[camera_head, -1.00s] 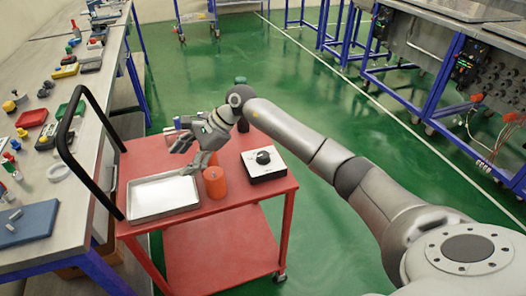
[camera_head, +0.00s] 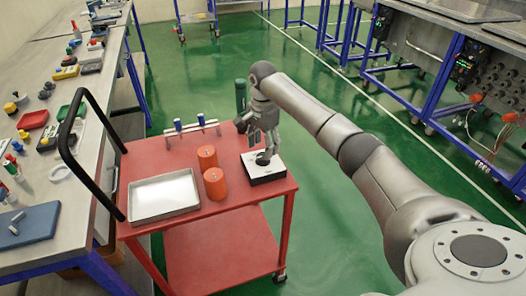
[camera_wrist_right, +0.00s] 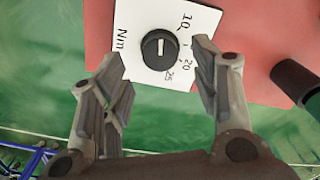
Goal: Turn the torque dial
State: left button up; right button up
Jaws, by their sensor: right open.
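The torque dial (camera_wrist_right: 160,49) is a round black knob with a white pointer line on a white plate (camera_wrist_right: 207,20) marked Nm, 10, 20 and 25. In the head view the dial (camera_head: 263,159) sits on its white-topped box (camera_head: 274,174) at the right of the red cart. My right gripper (camera_head: 262,153) points down over the dial and partly hides it. In the right wrist view its fingers (camera_wrist_right: 160,75) are spread open, with the dial between and just beyond the tips; contact cannot be told. My left gripper is not in view.
On the red cart (camera_head: 222,238) stand two orange cylinders (camera_head: 215,182), a metal tray (camera_head: 164,196), a rack with blue-topped pieces (camera_head: 190,128) and a dark green cylinder (camera_head: 240,94) behind my gripper. A black handle (camera_head: 75,160) rises at the left. A cluttered bench is beyond it.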

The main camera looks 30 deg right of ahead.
aim_at(263, 156)
jog(key=shift+f, duration=1.85)
jog(key=c, duration=1)
jog(key=shift+c, duration=0.2)
